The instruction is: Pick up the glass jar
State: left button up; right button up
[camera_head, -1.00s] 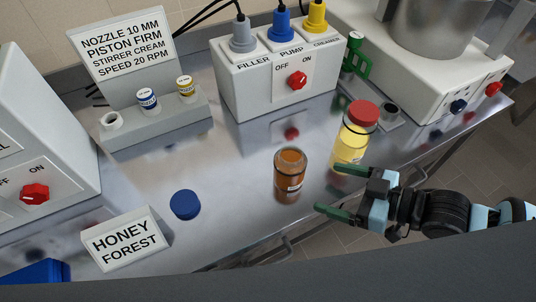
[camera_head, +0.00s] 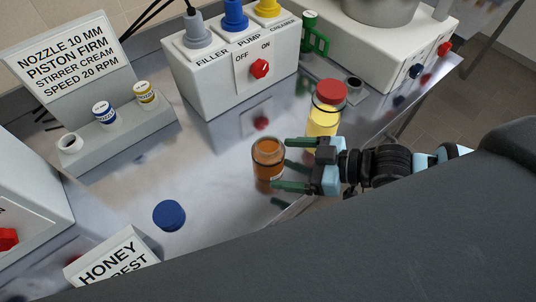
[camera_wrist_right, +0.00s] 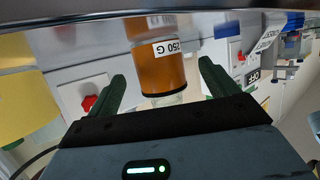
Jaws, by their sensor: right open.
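The glass jar (camera_head: 267,160) is amber, has an open top and stands upright on the metal table near its front edge. In the right wrist view the jar (camera_wrist_right: 158,68) shows a white "250 G" label. My right gripper (camera_head: 283,165) is open, its green fingers pointing left at the jar from its right side. In the wrist view the jar appears between the two fingers, with a gap on each side; I cannot tell how deep it is between them. My left gripper is not in view.
A yellow jar with a red lid (camera_head: 326,106) stands just behind my right gripper. A blue lid (camera_head: 169,215) lies left of the glass jar, near the honey sign (camera_head: 112,262). A white switch box (camera_head: 232,76) stands behind. The table between is clear.

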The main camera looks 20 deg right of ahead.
aim_at(268, 157)
jog(key=shift+w+a, duration=0.2)
jog(key=x, duration=0.4)
jog(key=shift+w+r+p, duration=0.1)
jog(key=shift+r+p, duration=0.2)
jog(key=shift+p, duration=0.05)
jog(key=shift+w+a+f, duration=0.15)
jog(key=shift+a, duration=0.05)
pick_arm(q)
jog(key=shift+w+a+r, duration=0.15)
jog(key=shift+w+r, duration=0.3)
pick_arm(e)
jog(key=shift+c, duration=0.5)
jog(key=c, duration=0.5)
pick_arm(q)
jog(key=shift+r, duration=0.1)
pick_arm(e)
jog(key=c, duration=0.8)
